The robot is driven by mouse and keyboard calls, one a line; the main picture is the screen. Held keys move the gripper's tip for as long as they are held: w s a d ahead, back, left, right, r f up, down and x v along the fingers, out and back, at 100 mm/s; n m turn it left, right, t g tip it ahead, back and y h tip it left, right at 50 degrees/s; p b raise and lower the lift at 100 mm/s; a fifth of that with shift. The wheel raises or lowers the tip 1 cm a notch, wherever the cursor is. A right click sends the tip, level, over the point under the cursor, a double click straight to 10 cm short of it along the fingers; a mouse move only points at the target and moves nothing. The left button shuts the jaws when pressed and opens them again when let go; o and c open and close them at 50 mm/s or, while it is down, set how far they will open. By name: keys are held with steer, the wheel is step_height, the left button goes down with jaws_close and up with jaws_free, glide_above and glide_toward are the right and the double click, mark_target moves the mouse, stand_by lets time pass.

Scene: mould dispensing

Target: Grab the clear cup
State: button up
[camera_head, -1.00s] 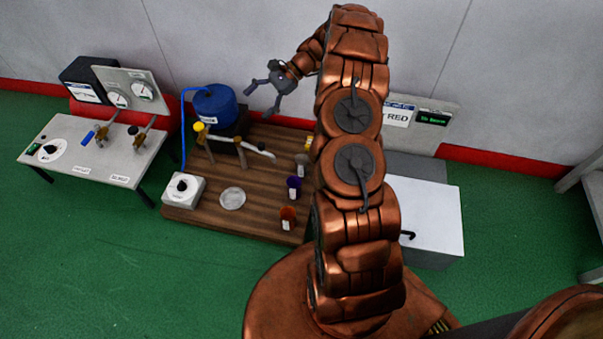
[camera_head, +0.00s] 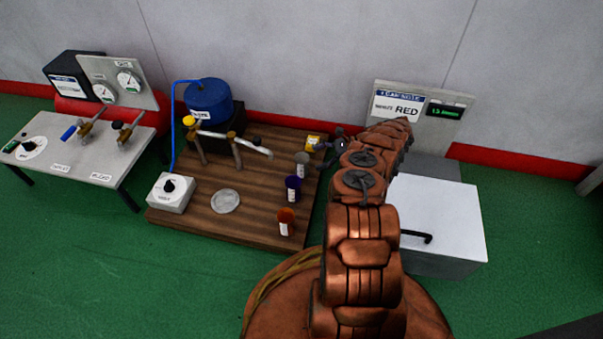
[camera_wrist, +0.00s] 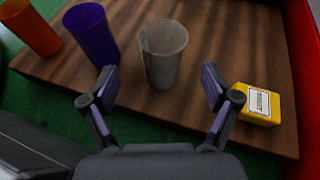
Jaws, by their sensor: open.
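The clear cup (camera_wrist: 162,52) looks greyish and see-through and stands upright on the wooden board. In the wrist view it is just beyond and between my fingertips, a little left of their middle. In the head view the clear cup (camera_head: 302,163) is behind the purple cup, left of my gripper. My gripper (camera_wrist: 160,87) is open and empty, its two fingers spread either side of the line to the cup. In the head view my gripper (camera_head: 326,154) is at the board's right edge, partly hidden by my arm.
A purple cup (camera_wrist: 92,34) and an orange cup (camera_wrist: 30,27) stand left of the clear cup. A yellow labelled box (camera_wrist: 258,104) lies close to my right finger. The wooden board (camera_head: 243,228) also holds a blue tank (camera_head: 210,102) and a tap. A white-topped cabinet (camera_head: 440,215) stands right.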

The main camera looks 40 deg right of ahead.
mark_target(302, 165)
steer(key=f, duration=0.2)
steer(key=s, duration=0.1)
steer(key=shift+d+f+m+b, duration=0.3)
steer(key=shift+d+f, duration=0.05)
steer(key=shift+f, duration=0.05)
steer(key=shift+b+x, duration=0.3)
steer(key=shift+x, duration=0.85)
steer(key=shift+w+a+b, duration=0.45)
steer(key=shift+w, duration=0.1)
steer(key=shift+w+r+b+x, duration=0.15)
steer(key=shift+b+x, duration=0.35)
steer(key=shift+x, duration=0.5)
steer(key=shift+w+r+b+x, duration=0.1)
steer(key=shift+r+b+x, duration=0.1)
steer(key=shift+b+x, duration=0.55)
steer(key=shift+w+a+f, duration=0.1)
steer(key=shift+a, duration=0.1)
steer(key=shift+c, duration=0.4)
steer(key=c, duration=1)
